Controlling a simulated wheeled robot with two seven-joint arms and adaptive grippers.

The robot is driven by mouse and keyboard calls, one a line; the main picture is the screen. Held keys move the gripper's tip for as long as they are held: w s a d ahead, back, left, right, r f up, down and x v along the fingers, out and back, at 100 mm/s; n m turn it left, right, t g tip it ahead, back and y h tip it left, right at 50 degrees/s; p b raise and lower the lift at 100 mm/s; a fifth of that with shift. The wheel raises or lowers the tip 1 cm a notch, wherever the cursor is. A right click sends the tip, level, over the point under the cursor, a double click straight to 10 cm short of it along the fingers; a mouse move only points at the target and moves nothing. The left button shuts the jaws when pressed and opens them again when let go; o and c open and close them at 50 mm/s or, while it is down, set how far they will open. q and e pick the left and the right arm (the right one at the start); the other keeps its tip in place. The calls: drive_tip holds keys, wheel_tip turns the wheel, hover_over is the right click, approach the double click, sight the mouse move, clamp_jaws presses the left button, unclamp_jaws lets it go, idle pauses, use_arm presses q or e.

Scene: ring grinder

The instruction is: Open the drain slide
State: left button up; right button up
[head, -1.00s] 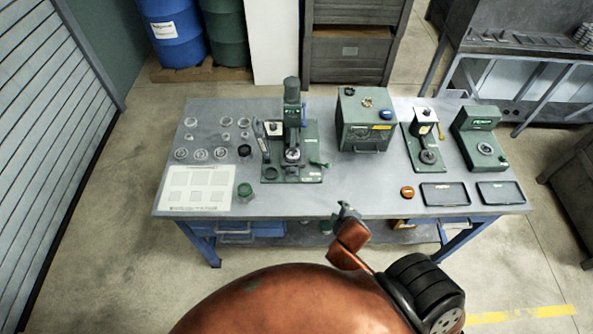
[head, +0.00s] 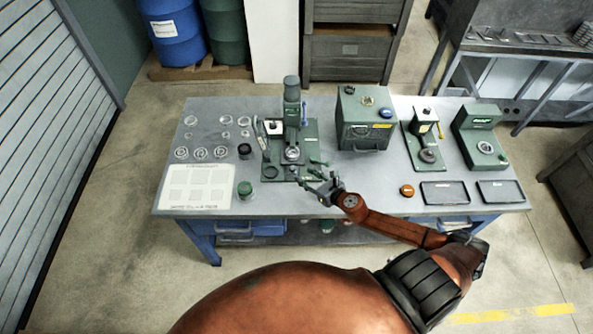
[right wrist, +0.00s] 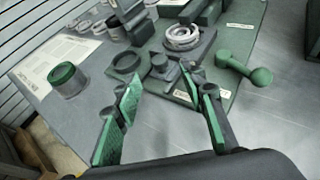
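The green ring grinder (head: 291,120) stands on its base plate on the bench. In the right wrist view, a small grey block with a raised knob (right wrist: 164,66) sits at the front of this base; it looks like the drain slide. A label lies just in front of it, and a green ball-ended lever (right wrist: 243,70) is to its right. My right gripper (head: 308,184) is at the grinder's front edge. In the right wrist view its green-padded fingers (right wrist: 168,102) are apart and empty, with the knob just beyond and between the tips. My left gripper is out of view.
A green-lidded jar (head: 244,190) and a white sheet (head: 198,188) lie left of the grinder. Rings and cups are behind them. A green box (head: 365,121) stands to the right, with two dark trays (head: 445,193) farther right. The bench front between jar and trays is mostly clear.

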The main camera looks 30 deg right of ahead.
sight(294, 168)
drive_tip(key=x, duration=0.6)
drive_tip(key=shift+w+f, duration=0.1)
drive_tip(key=shift+w, duration=0.2)
drive_tip(key=shift+c, duration=0.5)
clamp_jaws()
drive_tip(key=shift+a, duration=0.1)
